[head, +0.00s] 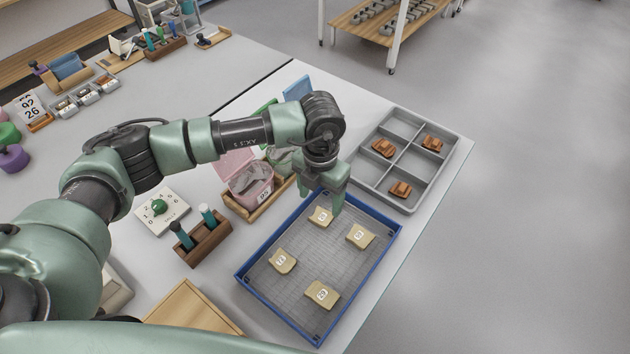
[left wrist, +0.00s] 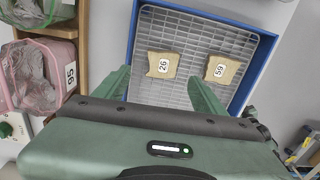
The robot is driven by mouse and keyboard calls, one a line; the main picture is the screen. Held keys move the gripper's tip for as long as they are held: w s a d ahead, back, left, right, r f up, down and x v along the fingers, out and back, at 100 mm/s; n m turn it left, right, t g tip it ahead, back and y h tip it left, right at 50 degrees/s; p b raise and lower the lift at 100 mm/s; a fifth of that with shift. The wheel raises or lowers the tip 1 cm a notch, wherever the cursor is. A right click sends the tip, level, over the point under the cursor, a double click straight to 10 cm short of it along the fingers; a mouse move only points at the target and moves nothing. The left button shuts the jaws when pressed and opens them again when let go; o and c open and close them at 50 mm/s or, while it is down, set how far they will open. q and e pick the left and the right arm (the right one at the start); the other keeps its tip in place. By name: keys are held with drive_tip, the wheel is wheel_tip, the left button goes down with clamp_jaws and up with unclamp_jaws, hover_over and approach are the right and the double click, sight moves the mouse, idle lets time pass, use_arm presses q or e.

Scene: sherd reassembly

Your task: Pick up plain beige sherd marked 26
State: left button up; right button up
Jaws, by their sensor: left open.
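The plain beige sherd marked 26 (left wrist: 163,65) lies flat in the blue-rimmed tray (left wrist: 262,62), its white label readable in the left wrist view. In the head view it appears to be the sherd (head: 321,217) nearest my left gripper (head: 321,202), its label too small to read for certain. My left gripper is open and empty, pointing down over the tray's far end. In the left wrist view its two fingers (left wrist: 161,90) stand apart, with sherd 26 ahead between them, not touched. My right gripper is not in view.
A beige sherd marked 59 (left wrist: 222,69) lies beside sherd 26. Two more beige sherds (head: 283,261) (head: 322,294) lie nearer in the tray. A pink bin (head: 248,180) stands left of the gripper. A grey divided tray (head: 453,153) with brown sherds stands at right.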

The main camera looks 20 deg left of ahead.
sight(321, 218)
use_arm(q)
drive_tip(key=shift+w+a, duration=0.15)
drive_tip(key=shift+w, duration=0.15)
drive_tip(key=f, duration=0.1)
drive_tip(key=s+f+p, duration=0.1)
drive_tip(key=shift+s+d+f, duration=0.3)
drive_tip(key=shift+f, duration=0.1)
wheel_tip(321, 218, down, 3)
drive_tip(key=shift+r+p, duration=0.1)
drive_tip(key=shift+p, duration=0.45)
drive_tip(key=shift+w+f, duration=0.15)
drive_tip(key=shift+f, duration=0.5)
drive_tip(key=shift+d, duration=0.1)
drive_tip(key=c, duration=1.3)
drive_tip(key=shift+c, duration=0.8)
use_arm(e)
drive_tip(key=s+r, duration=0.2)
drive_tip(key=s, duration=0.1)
